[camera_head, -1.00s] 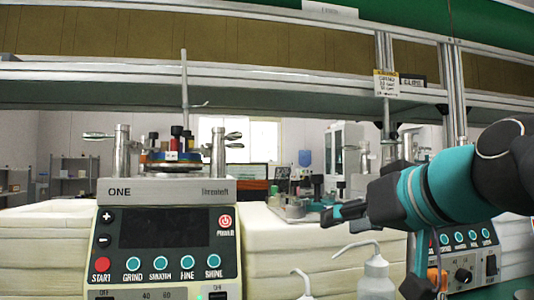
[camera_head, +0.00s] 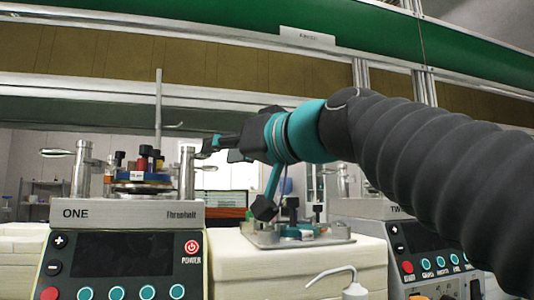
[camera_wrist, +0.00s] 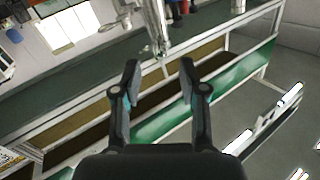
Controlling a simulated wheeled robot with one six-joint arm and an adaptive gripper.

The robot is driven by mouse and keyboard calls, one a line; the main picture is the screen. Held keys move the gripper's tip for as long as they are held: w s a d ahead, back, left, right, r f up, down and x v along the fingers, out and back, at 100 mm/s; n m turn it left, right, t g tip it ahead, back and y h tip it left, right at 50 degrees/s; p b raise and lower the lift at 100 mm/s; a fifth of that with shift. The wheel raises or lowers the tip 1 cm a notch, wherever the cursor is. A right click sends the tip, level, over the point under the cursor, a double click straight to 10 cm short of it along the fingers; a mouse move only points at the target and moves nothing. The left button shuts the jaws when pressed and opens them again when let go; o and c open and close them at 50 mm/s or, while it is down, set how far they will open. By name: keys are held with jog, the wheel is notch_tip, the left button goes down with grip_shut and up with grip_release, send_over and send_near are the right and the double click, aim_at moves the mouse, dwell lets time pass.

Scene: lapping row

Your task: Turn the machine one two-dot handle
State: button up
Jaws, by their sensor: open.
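Machine one (camera_head: 130,212), with "ONE" on its front, stands at the left in the head view. A metal post stands at each side of its top: the left post (camera_head: 82,170) with a lever handle (camera_head: 57,153), and the right post (camera_head: 186,172). My gripper (camera_head: 208,146) is beside the top of the right post and partly hides the handles there. In the wrist view my gripper (camera_wrist: 160,72) is open and empty, with a metal post (camera_wrist: 156,28) beyond its fingertips. I cannot make out dots on any handle.
Colored parts (camera_head: 146,160) sit on the machine's top between the posts. A thin upright rod (camera_head: 158,110) rises behind them. A flat plate with fittings (camera_head: 295,236) lies right of machine one on white blocks. A second machine (camera_head: 432,245) stands farther right. A shelf runs overhead.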

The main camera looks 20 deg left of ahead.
aim_at(201, 155)
jog(key=p+x, duration=0.1)
jog(key=x, duration=0.6)
jog(key=shift+a, duration=0.15)
grip_shut()
